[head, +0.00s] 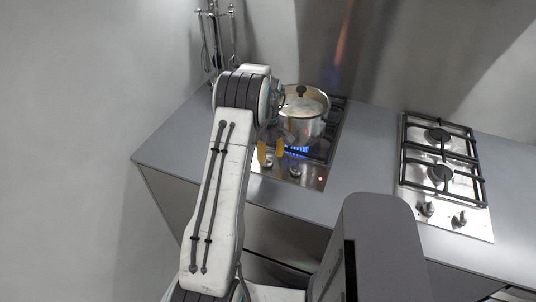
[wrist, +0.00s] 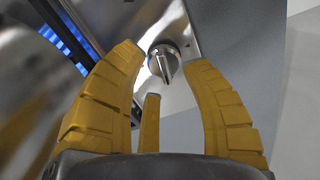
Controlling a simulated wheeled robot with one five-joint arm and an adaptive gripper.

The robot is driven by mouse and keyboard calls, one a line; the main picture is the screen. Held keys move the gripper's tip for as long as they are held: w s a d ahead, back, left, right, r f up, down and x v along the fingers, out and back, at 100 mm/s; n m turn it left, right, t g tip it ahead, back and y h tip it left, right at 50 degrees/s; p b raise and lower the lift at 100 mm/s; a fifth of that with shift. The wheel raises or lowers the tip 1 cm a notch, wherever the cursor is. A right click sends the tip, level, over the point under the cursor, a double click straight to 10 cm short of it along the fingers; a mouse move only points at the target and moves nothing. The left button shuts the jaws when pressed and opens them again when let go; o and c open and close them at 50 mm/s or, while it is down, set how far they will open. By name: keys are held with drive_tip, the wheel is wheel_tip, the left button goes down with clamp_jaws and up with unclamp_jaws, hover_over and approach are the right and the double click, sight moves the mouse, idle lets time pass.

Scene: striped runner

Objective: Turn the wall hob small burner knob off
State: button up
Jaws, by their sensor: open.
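The wall hob (head: 312,183) is a steel plate on the counter, with a lidded pot (head: 303,115) over its burners. Blue flame (head: 297,151) shows below the pot and also at the upper left of the wrist view (wrist: 65,38). A round silver knob (wrist: 165,62) with a raised grip bar is in the wrist view; I cannot tell its label. Another knob (head: 295,171) shows in the head view, right of my fingers. My gripper (head: 271,151) is open, its yellow fingers on either side of the knob in the wrist view; contact cannot be told.
A second hob (head: 440,165) with two burners and knobs lies to the right, with no flame seen. A red light (head: 320,179) glows on the first hob's front corner. A utensil rack (head: 217,35) stands at the back left. Bare counter (head: 365,165) lies between the hobs.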

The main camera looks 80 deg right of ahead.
drive_tip(key=shift+f, duration=0.7)
